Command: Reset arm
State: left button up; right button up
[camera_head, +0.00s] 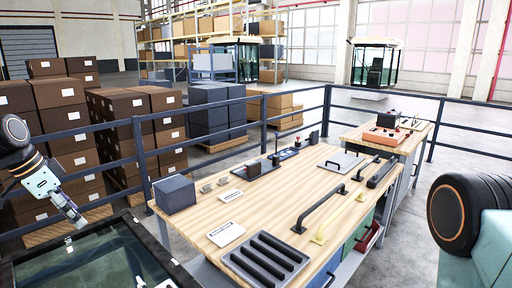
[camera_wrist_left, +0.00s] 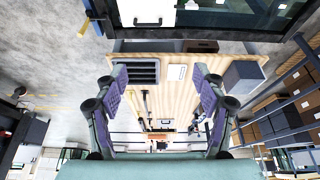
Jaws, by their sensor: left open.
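My left arm enters from the left in the head view, and its gripper (camera_head: 74,217) hangs in the air above the dark glass panel (camera_head: 100,262), left of the wooden table (camera_head: 290,185). In the left wrist view the gripper (camera_wrist_left: 158,78) is open, with its two purple-padded fingers wide apart and nothing between them. The wooden table shows past the fingers. A joint of my right arm (camera_head: 458,214) shows at the right edge of the head view; the right gripper is out of view.
The table holds a dark grey box (camera_head: 174,194), a black slotted tray (camera_head: 266,258), a black handle (camera_head: 318,208) and a yellow handle (camera_head: 338,219). A blue-grey railing (camera_head: 225,107) runs behind it. Stacked cartons (camera_head: 60,105) stand at the left.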

pick_arm(q)
jog(key=s+d+f+n+g, duration=0.15)
jog(key=s+d+f, duration=0.25)
jog(key=d+f, duration=0.6)
jog(key=s+d+f+n, duration=0.25)
jog(key=d+f, duration=0.55)
jog(key=f, duration=0.5)
jog(key=s+d+f+n+g+y, duration=0.1)
jog(key=s+d+f, duration=0.15)
jog(key=s, duration=0.65)
jog(key=s+d+f+n+y, duration=0.1)
jog(key=s+d+f+n, duration=0.15)
jog(key=s, duration=0.75)
jog(key=s+d+f+g+y, duration=0.1)
jog(key=s+f, duration=0.3)
jog(key=s, duration=0.5)
notch_tip(320, 180, down, 34)
jog(key=b, duration=3.4)
jog(key=shift+r, duration=0.25)
pick_arm(e)
notch_tip(320, 180, down, 34)
jog(key=shift+w, duration=0.45)
pick_arm(q)
jog(key=shift+d, duration=0.1)
jog(key=shift+c, duration=0.4)
pick_arm(e)
jog(key=shift+w, duration=0.1)
